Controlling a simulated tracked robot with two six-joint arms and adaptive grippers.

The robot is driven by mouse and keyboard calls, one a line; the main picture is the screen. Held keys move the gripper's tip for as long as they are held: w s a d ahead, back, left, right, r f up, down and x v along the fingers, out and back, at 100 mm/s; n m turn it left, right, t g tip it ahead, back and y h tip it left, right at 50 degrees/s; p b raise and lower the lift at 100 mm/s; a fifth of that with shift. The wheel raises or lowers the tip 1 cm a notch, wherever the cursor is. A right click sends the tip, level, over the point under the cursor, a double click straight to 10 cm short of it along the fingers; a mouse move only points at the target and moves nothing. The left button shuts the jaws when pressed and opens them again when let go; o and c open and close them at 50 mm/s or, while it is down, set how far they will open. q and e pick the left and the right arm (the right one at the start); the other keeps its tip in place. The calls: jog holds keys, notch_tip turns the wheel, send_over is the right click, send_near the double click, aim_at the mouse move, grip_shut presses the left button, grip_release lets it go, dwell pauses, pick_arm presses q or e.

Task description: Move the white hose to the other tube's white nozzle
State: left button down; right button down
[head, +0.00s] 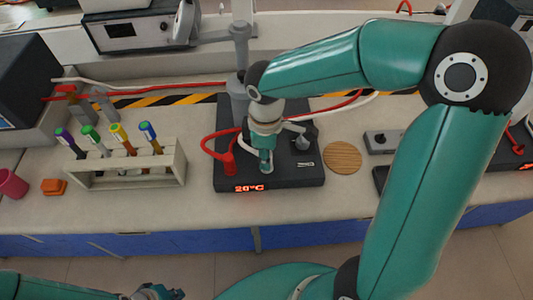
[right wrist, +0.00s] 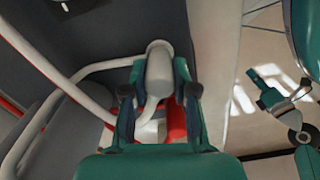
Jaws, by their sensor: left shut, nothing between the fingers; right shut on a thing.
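My right gripper (head: 266,166) is low over the dark hotplate-like device (head: 225,182) with the "20°C" display. In the right wrist view its fingers (right wrist: 158,108) are shut on the white hose (right wrist: 158,72), near its thick bent end. The white hose (head: 345,108) also runs behind the device in the head view. A red hose (head: 215,136) curves to a red fitting (head: 229,163) left of the gripper. A pale fitting (head: 302,141) stands to the right. The white nozzle cannot be told for sure. My left gripper (head: 160,292) is shut and empty at the bottom edge.
A rack (head: 130,178) with several coloured-cap tubes stands left of the device. A round wooden coaster (head: 342,158) lies to its right. An orange block (head: 54,187) and pink cup (head: 12,184) are at far left. A grey post (head: 238,60) rises behind the device.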

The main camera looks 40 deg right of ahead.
jog(key=shift+f, duration=0.15)
jog(key=shift+c, duration=2.1)
grip_release()
jog(key=shift+r+p, duration=2.8)
jog(key=shift+r, duration=0.75)
